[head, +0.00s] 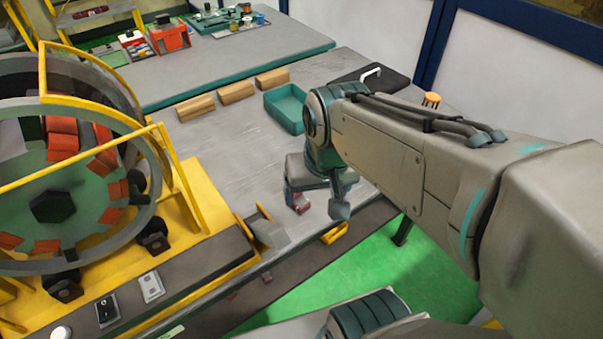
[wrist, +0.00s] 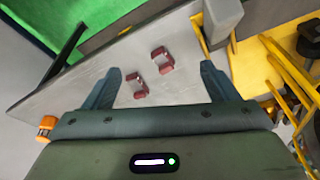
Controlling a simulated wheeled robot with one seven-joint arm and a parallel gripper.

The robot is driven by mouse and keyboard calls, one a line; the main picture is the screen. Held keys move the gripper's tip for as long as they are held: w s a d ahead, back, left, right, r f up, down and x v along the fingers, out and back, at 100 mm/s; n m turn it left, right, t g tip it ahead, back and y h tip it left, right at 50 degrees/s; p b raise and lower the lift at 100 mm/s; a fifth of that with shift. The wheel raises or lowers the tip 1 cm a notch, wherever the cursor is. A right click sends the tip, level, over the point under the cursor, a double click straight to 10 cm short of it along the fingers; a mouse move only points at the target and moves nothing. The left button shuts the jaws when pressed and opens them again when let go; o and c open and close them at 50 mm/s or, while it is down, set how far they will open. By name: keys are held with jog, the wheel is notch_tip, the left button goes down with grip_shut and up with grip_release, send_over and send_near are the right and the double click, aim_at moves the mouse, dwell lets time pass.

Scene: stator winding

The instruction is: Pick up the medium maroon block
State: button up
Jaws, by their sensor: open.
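Two maroon blocks lie on the grey table in the wrist view. One (wrist: 161,60) is farther from the gripper body and looks slightly larger; the other (wrist: 137,87) is nearer and to the left. I cannot tell for sure which is the medium one. My gripper (wrist: 160,69) is open and empty, with one finger on each side of the pair. In the head view my gripper (head: 317,204) hangs over the table near its front edge, and a maroon block (head: 299,203) shows beside a finger. The other block is not clearly visible there, perhaps hidden by my gripper.
A yellow stator stand (head: 205,255) with a large ring is on the left. A teal tray (head: 287,109), several wooden blocks (head: 236,93) and a black case (head: 385,82) lie farther back. A grey block (wrist: 222,18) stands right of the maroon blocks.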

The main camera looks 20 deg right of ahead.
aim_at(298, 198)
jog(key=w+f+m+g+b, duration=0.3)
jog(key=w+f+m+b, duration=0.1)
jog(key=w+m, duration=0.85)
jog(key=shift+n, duration=0.35)
jog(key=f, duration=1.3)
jog(key=shift+w+d+f, duration=0.25)
jog(key=shift+w, duration=0.05)
jog(key=c, duration=1.5)
jog(key=shift+r, duration=0.1)
